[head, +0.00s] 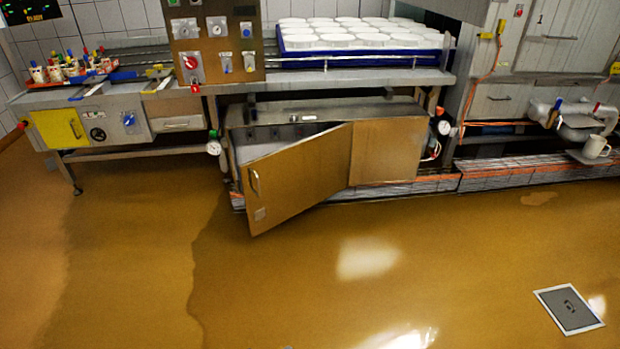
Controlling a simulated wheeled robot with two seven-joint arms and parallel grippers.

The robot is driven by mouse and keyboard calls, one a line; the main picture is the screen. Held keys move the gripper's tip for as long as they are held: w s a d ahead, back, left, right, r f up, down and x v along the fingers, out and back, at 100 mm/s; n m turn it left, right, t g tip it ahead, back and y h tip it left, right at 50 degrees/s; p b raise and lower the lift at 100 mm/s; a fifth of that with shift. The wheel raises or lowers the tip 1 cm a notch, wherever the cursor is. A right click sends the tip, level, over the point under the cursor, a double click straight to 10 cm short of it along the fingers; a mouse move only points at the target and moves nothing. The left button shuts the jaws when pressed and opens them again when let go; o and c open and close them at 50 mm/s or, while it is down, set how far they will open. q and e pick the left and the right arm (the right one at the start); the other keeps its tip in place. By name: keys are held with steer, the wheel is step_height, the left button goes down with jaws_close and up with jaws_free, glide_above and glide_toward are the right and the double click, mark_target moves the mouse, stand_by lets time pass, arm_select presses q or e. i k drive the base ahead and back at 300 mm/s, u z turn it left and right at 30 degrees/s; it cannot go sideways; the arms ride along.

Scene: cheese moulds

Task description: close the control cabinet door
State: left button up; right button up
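The control cabinet (385,152) is a low metal box under the work table in the middle of the head view. Its left door (300,178) stands ajar, swung out toward me at its left edge and hinged near the cabinet's middle. A handle (255,183) sits near the door's free edge. Part of the pale interior (270,142) shows through the gap; the rest is hidden behind the door. The right front panel is flush. Neither of my grippers is in view.
Wet brown floor in front of the cabinet is clear, with a floor drain (569,309) at lower right. A bench with a yellow panel (60,128) stands left. White moulds (350,40) fill a blue tray above. Gauges (214,147) flank the cabinet. A white mug (596,147) is at right.

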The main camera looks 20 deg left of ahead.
mark_target(279, 185)
steer(key=k, duration=0.6)
steer(key=u, duration=1.05)
steer(key=i, duration=1.9)
steer(key=z, duration=0.5)
steer(key=i, duration=0.65)
steer(key=z, duration=0.1)
